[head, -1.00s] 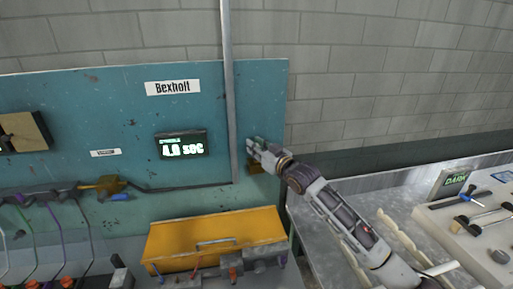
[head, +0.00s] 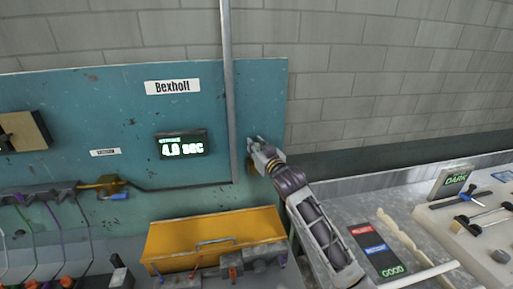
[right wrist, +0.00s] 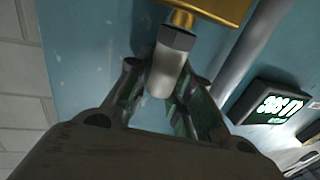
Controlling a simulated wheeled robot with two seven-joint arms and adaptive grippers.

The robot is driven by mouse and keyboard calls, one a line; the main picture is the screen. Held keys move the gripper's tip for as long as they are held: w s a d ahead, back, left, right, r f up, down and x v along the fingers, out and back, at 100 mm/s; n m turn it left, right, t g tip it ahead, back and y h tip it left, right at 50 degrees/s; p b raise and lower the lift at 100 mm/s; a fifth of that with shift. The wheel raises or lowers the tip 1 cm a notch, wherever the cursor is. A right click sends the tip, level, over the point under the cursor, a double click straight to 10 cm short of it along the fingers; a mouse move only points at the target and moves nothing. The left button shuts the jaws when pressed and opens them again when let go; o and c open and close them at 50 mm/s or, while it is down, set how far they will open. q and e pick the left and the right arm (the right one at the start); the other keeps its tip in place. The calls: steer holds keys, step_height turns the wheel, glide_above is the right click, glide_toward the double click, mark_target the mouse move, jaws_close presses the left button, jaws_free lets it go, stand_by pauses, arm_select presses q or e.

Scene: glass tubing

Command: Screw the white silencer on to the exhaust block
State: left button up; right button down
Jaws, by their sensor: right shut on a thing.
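The white silencer (right wrist: 167,72) shows in the right wrist view as a pale cylinder with a grey hex collar. Its collar end meets a brass fitting (right wrist: 183,19) under the gold-coloured exhaust block (right wrist: 213,7). I cannot tell how far the thread is engaged. My right gripper (right wrist: 163,95) is shut on the silencer, one finger on each side. In the head view, my right gripper (head: 254,148) is at the right part of the teal panel, and the block (head: 250,168) is mostly hidden behind it. My left gripper is not in view.
A grey vertical conduit (head: 228,90) runs close left of the right gripper. A lit timer display (head: 182,146) is further left. A yellow bin (head: 215,238) is below. A workbench at right holds a mat (head: 378,252) and a pale tool tray (head: 465,235).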

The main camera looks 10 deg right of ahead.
steer(key=shift+r+m+h+b, duration=0.1)
steer(key=shift+m+h+b, duration=0.6)
steer(key=shift+h, duration=0.6)
steer(key=c, duration=1.3)
jaws_free()
steer(key=shift+w, duration=0.1)
steer(key=shift+o, duration=0.2)
steer(key=shift+p, duration=0.4)
steer(key=shift+n+y+p, duration=0.55)
steer(key=shift+n+y, duration=0.05)
steer(key=shift+y, duration=0.4)
steer(key=shift+n+y, duration=0.5)
steer(key=shift+y, duration=0.2)
steer(key=shift+s+d+n+g+y, duration=0.1)
steer(key=shift+n+g+y, duration=0.25)
steer(key=shift+y, duration=0.35)
steer(key=shift+s+d+n+g+y, duration=0.1)
steer(key=shift+n+g+y, duration=0.15)
steer(key=shift+n+y, duration=0.35)
steer(key=shift+a+n+g+y, duration=0.25)
steer(key=shift+n+g+y, duration=0.1)
steer(key=shift+y, duration=0.45)
steer(key=shift+w+b, duration=0.1)
steer(key=shift+b, duration=0.2)
